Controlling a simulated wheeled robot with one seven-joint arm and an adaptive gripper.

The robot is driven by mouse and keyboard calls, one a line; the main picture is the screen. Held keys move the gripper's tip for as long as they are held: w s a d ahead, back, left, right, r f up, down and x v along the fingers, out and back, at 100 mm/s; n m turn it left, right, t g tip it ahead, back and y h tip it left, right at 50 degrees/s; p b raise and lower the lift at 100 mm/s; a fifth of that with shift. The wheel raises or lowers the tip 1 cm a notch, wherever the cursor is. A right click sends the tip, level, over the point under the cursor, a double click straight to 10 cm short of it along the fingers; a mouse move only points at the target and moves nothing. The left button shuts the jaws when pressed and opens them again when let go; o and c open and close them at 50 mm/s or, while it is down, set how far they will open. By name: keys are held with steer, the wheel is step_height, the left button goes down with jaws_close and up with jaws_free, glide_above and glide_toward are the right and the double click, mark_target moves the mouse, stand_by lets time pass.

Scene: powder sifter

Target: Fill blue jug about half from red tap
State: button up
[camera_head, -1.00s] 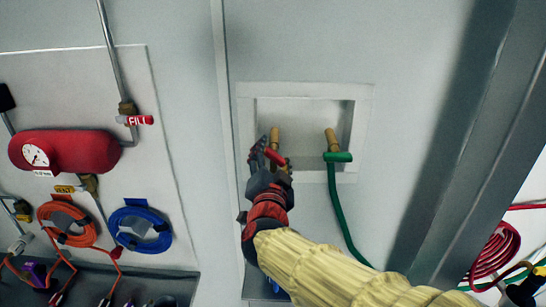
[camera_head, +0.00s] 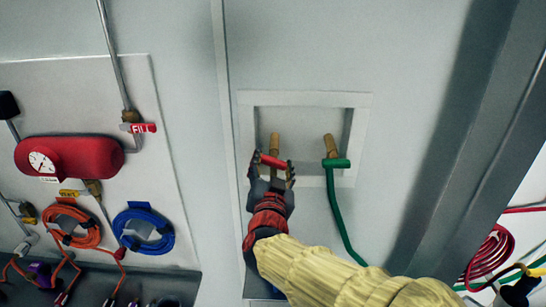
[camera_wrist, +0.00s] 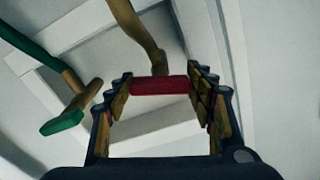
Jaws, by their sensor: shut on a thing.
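The red tap is a brass spout (camera_head: 274,143) with a red handle (camera_head: 273,161) in a recessed wall box. My gripper (camera_head: 272,173) is at this handle from below, shut on it. In the wrist view the red handle (camera_wrist: 160,85) lies crosswise between the two fingers (camera_wrist: 162,103), with the brass pipe (camera_wrist: 140,30) behind it. No blue jug can be made out in either view.
A second brass tap with a green handle (camera_head: 336,163) and a green hose (camera_head: 338,215) sits just right in the same white recess frame (camera_head: 362,125). At left are a red tank (camera_head: 80,157), an orange coil (camera_head: 72,226) and a blue coil (camera_head: 144,228). A grey post (camera_head: 465,130) stands at right.

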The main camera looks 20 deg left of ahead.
steer(key=shift+n+p, duration=1.35)
steer(key=shift+n, duration=0.75)
steer(key=o, duration=1.1)
steer(key=shift+c, duration=0.2)
steer(key=shift+o, duration=0.5)
steer(key=v, duration=1.2)
steer(key=shift+a+f, duration=0.1)
